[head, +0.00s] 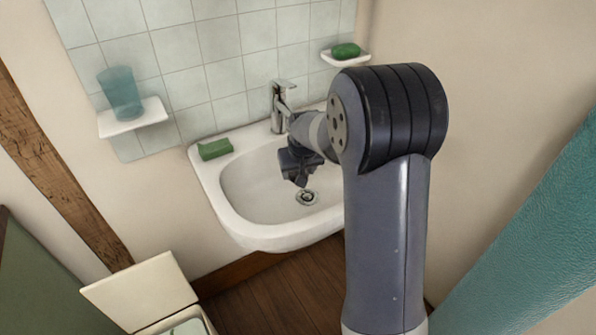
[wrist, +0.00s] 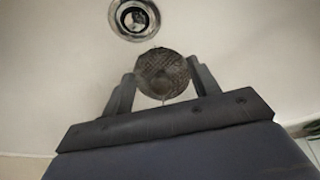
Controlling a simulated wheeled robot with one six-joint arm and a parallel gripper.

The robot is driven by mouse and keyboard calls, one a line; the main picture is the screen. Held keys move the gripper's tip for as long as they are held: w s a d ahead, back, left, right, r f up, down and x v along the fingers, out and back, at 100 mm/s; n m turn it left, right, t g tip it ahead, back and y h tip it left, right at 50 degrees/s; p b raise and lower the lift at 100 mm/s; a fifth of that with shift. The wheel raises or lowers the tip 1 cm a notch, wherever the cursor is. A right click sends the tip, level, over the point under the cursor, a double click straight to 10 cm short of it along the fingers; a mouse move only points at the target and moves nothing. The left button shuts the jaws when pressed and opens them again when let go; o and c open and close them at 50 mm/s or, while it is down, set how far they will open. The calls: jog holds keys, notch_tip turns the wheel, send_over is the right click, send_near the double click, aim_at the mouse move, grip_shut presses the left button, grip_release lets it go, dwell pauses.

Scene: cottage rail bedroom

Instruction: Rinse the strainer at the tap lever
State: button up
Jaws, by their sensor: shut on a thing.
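The strainer (wrist: 164,70), a small round dark mesh piece, is between the two fingers of my gripper (wrist: 162,86) in the wrist view. My gripper is shut on it. In the head view my gripper (head: 299,181) is low inside the white basin (head: 245,187), just above and left of the drain; the strainer cannot be made out there. The drain (head: 307,197) also shows beyond the strainer in the wrist view (wrist: 133,18). The chrome tap (head: 278,112) with its lever (head: 285,85) on top stands at the basin's back rim. I cannot tell whether water runs.
A green block (head: 215,149) lies on the basin's left rim. A teal cup (head: 121,93) stands on a small wall shelf (head: 146,118) at left. A green soap (head: 345,51) sits in a wall dish. An open-lidded bin (head: 140,290) is at lower left. My arm hides the basin's right side.

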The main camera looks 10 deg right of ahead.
jog(key=shift+d, duration=0.15)
jog(key=shift+d, duration=0.45)
jog(key=shift+a, duration=0.65)
jog(key=shift+d, duration=0.15)
jog(key=shift+d, duration=0.5)
jog(key=shift+s+b, duration=0.7)
jog(key=shift+s, duration=3.3)
